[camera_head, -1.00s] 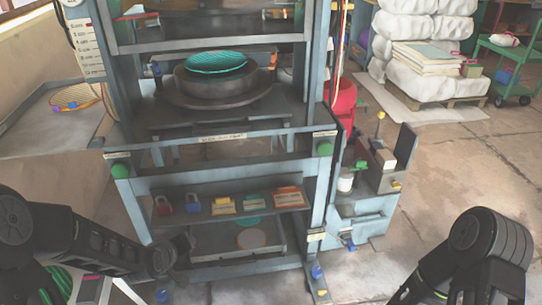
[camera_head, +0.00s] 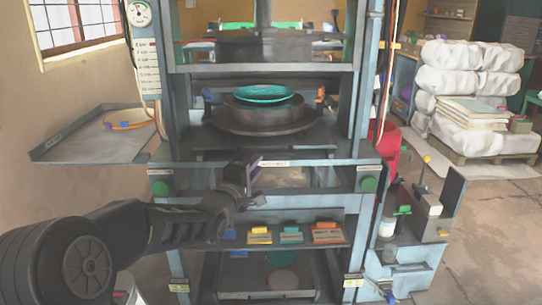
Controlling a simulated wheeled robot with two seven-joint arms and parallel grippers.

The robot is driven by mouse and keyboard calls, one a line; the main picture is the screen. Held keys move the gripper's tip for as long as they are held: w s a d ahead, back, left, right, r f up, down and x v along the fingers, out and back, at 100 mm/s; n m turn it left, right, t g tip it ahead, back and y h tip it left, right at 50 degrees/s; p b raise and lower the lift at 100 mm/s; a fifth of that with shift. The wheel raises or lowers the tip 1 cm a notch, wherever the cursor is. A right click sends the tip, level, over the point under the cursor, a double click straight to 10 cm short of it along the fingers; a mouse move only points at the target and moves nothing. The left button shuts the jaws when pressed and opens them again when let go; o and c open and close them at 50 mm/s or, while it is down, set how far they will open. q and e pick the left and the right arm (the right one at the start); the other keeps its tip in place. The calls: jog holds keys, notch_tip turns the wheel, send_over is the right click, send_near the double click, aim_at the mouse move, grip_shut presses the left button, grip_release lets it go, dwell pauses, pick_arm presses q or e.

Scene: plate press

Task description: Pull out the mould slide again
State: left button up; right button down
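The mould slide (camera_head: 330,138) is a dark flat plate inside the blue-grey press frame. A round dark mould (camera_head: 262,118) sits on it, with a teal ribbed disc (camera_head: 263,94) on top. The slide lies behind the press's front crossbar (camera_head: 320,178). My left gripper (camera_head: 256,172) is in front of that crossbar, below the slide's front edge, near a small pale label. Its fingers are small and dark here, so I cannot tell whether they are open or touch anything. My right gripper is out of view.
Two green round buttons (camera_head: 368,185) flank the crossbar. A lower shelf (camera_head: 350,234) holds several coloured tagged blocks. A side tray (camera_head: 75,150) projects left with an orange-rimmed round piece. A side stand (camera_head: 408,255) with a small cup is at right.

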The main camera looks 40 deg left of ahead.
aim_at(265, 156)
pick_arm(q)
jog(key=b+x, duration=0.1)
jog(key=x, duration=0.7)
jog(key=shift+s, duration=0.1)
jog(key=shift+c, duration=0.5)
grip_shut()
jog(key=shift+f, duration=0.1)
dwell(0.9)
